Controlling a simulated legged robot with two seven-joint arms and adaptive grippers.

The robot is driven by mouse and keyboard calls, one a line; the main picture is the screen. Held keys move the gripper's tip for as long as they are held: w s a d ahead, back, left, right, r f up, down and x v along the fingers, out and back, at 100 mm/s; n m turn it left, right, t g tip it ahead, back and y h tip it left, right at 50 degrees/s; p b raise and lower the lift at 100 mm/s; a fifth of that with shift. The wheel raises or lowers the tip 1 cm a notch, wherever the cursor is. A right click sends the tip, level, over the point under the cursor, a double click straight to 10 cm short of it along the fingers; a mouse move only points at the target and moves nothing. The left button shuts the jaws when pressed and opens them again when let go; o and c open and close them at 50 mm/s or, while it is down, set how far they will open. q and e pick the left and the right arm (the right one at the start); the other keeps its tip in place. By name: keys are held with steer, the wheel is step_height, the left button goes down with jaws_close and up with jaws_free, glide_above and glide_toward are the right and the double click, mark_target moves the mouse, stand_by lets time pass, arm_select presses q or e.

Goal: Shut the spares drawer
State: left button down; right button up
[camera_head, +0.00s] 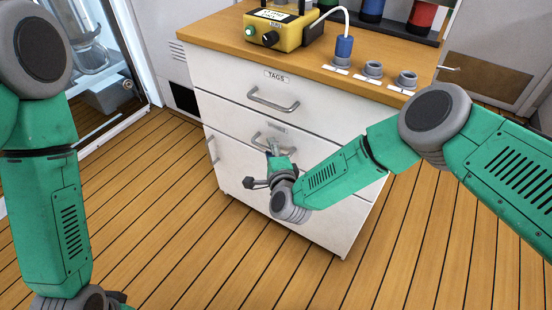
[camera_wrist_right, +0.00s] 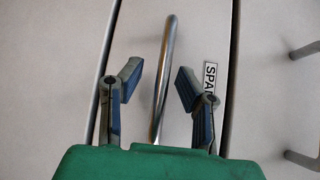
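The spares drawer is the white second drawer of the cabinet, under the TAGS drawer (camera_head: 236,80). Its metal bar handle (camera_wrist_right: 164,60) and part of its label (camera_wrist_right: 211,80) show in the right wrist view. My right gripper (camera_wrist_right: 157,85) is open there, with one finger on each side of the handle and visible space beside it. In the head view my right gripper (camera_head: 270,165) is in front of this drawer and covers part of its front. How far the drawer stands out is hard to tell. My left gripper (camera_head: 112,298) shows only partly at the bottom left.
A yellow device (camera_head: 276,32) and several grey sockets (camera_head: 373,69) stand on the wooden cabinet top (camera_head: 215,30). One socket holds a blue plug (camera_head: 344,48) with a white cable. The plank floor (camera_head: 165,200) left of the cabinet is clear.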

steer(key=v, duration=1.1)
steer(key=shift+s+d, duration=0.15)
steer(key=shift+d, duration=0.1)
steer(key=s+d+r+n+g+h+p, duration=0.1)
steer(key=s+d+n+g+p, duration=0.5)
steer(key=s, duration=0.9)
steer(key=s+d+r+n+g+h+p, duration=0.1)
steer(key=s+d+r+n+g+p, duration=0.1)
steer(key=s+d+n+g+p, duration=0.4)
steer(key=s+d+n+g, duration=0.3)
steer(key=s+d+n, duration=0.3)
steer(key=s+d, duration=0.3)
steer(key=shift+s+d+r+g+h, duration=0.3)
steer(key=shift+d+r, duration=0.1)
steer(key=shift+d, duration=0.8)
